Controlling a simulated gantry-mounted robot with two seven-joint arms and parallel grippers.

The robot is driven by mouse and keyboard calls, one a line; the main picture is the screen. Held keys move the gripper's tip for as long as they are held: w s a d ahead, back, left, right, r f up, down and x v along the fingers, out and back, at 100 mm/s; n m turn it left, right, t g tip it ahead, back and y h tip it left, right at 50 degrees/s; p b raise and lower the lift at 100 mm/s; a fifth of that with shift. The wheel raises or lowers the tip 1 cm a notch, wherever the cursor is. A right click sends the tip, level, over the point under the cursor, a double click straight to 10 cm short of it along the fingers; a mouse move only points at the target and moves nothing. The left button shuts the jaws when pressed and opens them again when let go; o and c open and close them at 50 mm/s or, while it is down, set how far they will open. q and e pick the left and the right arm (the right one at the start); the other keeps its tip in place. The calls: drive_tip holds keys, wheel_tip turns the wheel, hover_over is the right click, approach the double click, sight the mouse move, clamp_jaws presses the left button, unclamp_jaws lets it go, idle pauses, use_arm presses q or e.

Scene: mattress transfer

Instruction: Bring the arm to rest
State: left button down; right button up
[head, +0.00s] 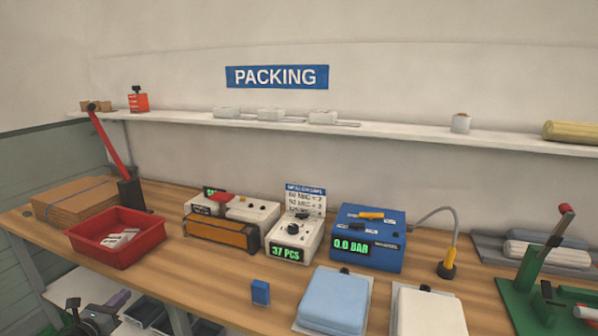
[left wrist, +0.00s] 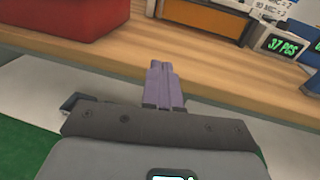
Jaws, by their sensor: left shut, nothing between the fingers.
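My left gripper (head: 121,297) is low at the left in the head view, in front of the workbench and below its top. Its purple fingers also show in the left wrist view (left wrist: 161,72), closed together with nothing between them. They point toward the front edge of the wooden workbench (left wrist: 215,85) and are apart from the red bin. My right gripper is in neither view. A light blue pad (head: 334,298) and a white pad (head: 428,312) lie at the front of the bench.
A red bin (head: 104,250) with white pieces stands at the bench's left, beside stacked cardboard (head: 75,200). Counter and sealer boxes and a blue pressure box (head: 368,222) stand along the back. A green press (head: 520,295) is at right.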

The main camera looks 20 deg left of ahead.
use_arm(q)
drive_tip(key=s+d+f+n+g+p, duration=0.25)
drive_tip(key=s+d+f+n, duration=0.2)
drive_tip(key=d+f, duration=0.8)
drive_tip(key=s+d+n+g+h+p, duration=0.15)
drive_tip(key=d+n, duration=0.25)
drive_tip(key=d, duration=0.6)
drive_tip(key=s+d+n+g+h+p, duration=0.1)
drive_tip(key=s+d+n+p, duration=0.2)
drive_tip(key=d, duration=0.7)
drive_tip(key=s+d+n+g+h, duration=0.1)
drive_tip(key=s+d+n, duration=0.3)
drive_tip(key=d, duration=0.6)
drive_tip(key=s+d+r+n+g, duration=0.7)
drive_tip(key=s+d+r+n, duration=0.15)
drive_tip(key=n, duration=0.65)
wheel_tip(320, 180, up, 37)
drive_tip(key=p, duration=3.8)
drive_tip(key=shift+s+r+h, duration=0.15)
drive_tip(key=shift+s+h, duration=0.3)
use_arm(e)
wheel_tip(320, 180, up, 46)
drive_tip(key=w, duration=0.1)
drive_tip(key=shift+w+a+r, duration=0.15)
